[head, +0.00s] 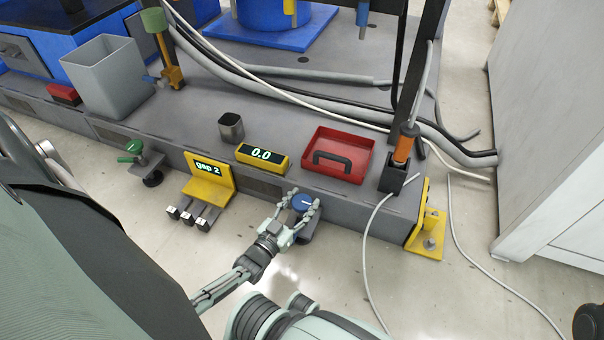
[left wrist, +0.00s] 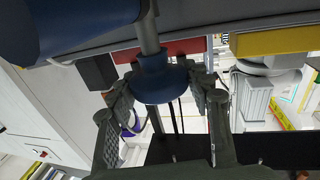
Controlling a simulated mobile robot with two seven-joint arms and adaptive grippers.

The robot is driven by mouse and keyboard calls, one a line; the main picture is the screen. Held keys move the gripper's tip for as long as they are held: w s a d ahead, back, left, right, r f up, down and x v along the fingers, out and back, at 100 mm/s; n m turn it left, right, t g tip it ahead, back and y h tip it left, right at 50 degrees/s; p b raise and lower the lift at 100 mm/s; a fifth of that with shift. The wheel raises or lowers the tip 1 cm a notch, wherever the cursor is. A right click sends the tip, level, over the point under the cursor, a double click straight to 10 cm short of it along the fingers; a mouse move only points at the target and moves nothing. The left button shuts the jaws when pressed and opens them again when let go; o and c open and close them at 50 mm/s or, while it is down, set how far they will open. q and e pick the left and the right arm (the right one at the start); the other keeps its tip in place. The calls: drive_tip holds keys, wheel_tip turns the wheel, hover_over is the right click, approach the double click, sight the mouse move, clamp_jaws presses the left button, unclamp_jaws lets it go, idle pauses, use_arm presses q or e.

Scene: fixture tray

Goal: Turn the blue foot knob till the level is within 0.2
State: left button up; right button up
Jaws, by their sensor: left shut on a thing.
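The blue foot knob (head: 302,202) sits at the front edge of the grey machine base, right of centre in the head view. My left gripper (head: 300,208) is around the knob, one finger on each side, and is shut on it. In the left wrist view the blue knob (left wrist: 160,80) hangs on a grey stem between the two fingers (left wrist: 163,90). The yellow level display (head: 262,157) on the base reads 0.0. My right gripper does not show in either view.
A red tray (head: 336,154) with a black handle stands behind the knob. A yellow stand (head: 208,178) reading "gap 2" is to the left, beside a green knob (head: 133,147). A small dark cup (head: 231,128) and a grey bin (head: 108,78) stand farther back. Cables lie on the right.

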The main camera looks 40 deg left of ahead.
use_arm(q)
drive_tip(key=o, duration=1)
drive_tip(key=shift+o, duration=0.8)
drive_tip(key=s, duration=1.2)
drive_tip(key=shift+d, duration=0.25)
